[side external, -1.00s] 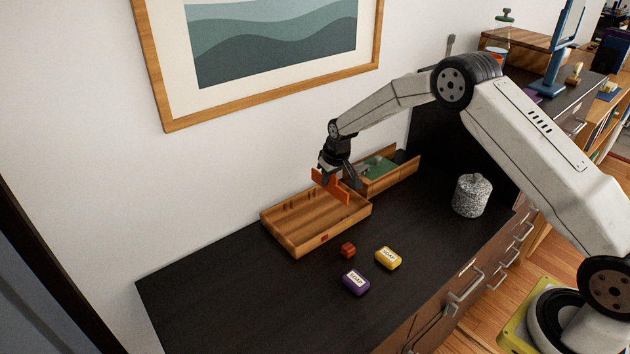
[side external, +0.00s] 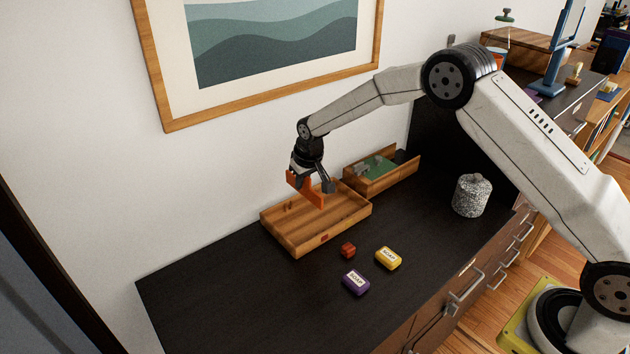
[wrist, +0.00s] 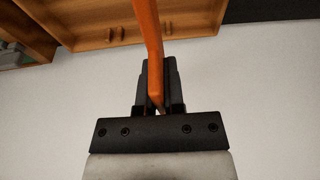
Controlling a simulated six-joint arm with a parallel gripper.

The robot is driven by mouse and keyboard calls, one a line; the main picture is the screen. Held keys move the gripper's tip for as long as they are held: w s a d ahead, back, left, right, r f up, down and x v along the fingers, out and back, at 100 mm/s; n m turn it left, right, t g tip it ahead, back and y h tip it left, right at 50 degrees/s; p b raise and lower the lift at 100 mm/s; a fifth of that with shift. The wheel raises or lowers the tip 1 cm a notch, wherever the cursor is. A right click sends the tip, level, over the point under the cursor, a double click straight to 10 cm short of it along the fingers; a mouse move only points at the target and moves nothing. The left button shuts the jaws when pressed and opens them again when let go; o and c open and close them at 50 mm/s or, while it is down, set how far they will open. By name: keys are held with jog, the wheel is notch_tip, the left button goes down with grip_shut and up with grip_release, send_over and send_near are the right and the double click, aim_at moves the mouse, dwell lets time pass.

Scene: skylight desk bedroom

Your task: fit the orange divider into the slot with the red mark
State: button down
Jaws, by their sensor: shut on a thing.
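My gripper (side external: 314,184) is shut on the orange divider (side external: 303,190) and holds it above the wooden tray (side external: 292,243), over its back part. In the wrist view the divider (wrist: 149,40) stands edge-on between the fingers (wrist: 157,85). The tray also shows at the top of the wrist view (wrist: 180,22), with small wooden ribs on its inner wall. A red mark (side external: 324,238) is on the tray's front wall. The divider's lower edge looks close to the tray, but I cannot tell whether it touches. The gripper and divider hide part of the tray's back wall.
A second wooden box (side external: 384,181) with a green inside stands behind the tray. A small red block (side external: 348,250), a yellow soap (side external: 388,258) and a purple soap (side external: 356,282) lie in front. A speckled jar (side external: 472,195) stands at right. The desk's left part is clear.

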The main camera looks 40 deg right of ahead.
aim_at(304, 195)
jog(key=shift+f, duration=0.15)
jog(key=shift+f, duration=2.75)
jog(key=shift+f, duration=2.2)
dwell(0.3)
jog(key=c, duration=0.7)
grip_release()
jog(key=shift+o, duration=0.2)
jog(key=shift+r, duration=0.15)
jog(key=shift+v, duration=3.8)
